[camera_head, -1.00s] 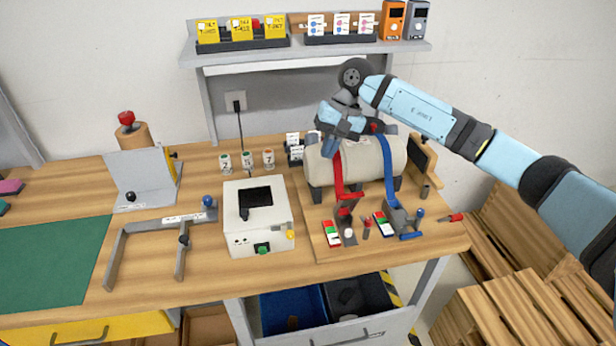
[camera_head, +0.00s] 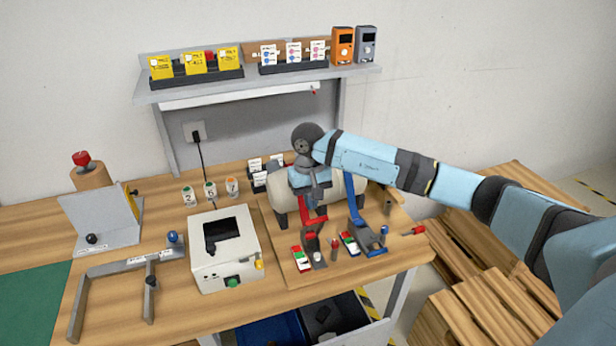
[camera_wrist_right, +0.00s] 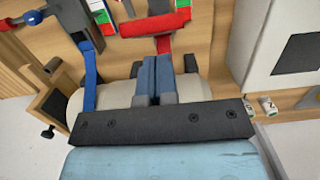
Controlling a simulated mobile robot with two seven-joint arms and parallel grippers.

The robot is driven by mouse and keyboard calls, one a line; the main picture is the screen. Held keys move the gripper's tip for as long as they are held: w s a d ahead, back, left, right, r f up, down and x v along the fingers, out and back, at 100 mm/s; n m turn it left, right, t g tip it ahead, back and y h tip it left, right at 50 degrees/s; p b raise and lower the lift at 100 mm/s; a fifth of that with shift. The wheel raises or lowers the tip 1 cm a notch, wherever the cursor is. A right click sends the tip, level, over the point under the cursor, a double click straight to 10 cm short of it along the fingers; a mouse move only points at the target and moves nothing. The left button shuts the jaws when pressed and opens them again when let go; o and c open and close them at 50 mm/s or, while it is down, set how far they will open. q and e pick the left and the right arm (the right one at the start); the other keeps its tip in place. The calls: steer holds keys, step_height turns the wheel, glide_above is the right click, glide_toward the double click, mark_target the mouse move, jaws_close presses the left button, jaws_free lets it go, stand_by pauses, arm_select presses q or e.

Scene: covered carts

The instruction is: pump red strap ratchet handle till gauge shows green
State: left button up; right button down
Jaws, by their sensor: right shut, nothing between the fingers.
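The red strap's ratchet handle (camera_head: 318,217) is a red bar in front of the beige cylinder (camera_head: 344,191). It also shows at the top of the right wrist view (camera_wrist_right: 155,23), with the red strap (camera_wrist_right: 164,45) running to it. My right gripper (camera_head: 313,207) is shut and empty, just above and behind the handle. In the wrist view its fingers (camera_wrist_right: 155,62) point at the bar beside the strap; I cannot tell whether they touch it. The gauge (camera_head: 300,259) by the red ratchet has red, white and green parts; its reading is too small to tell. My left gripper is out of view.
A blue strap (camera_head: 354,203) with its own ratchet and gauge (camera_head: 349,243) stands close on the right. A white box (camera_head: 223,255) stands left of the wooden board. A shelf (camera_head: 270,82) hangs behind. Pallets (camera_head: 480,225) lie right of the bench.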

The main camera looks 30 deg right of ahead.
steer(key=shift+s+a+f, duration=0.15)
steer(key=shift+s+f, duration=0.35)
steer(key=shift+s, duration=0.35)
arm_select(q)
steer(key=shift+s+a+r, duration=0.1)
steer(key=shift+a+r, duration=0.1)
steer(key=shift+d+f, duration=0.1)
arm_select(e)
steer(key=shift+f, duration=0.1)
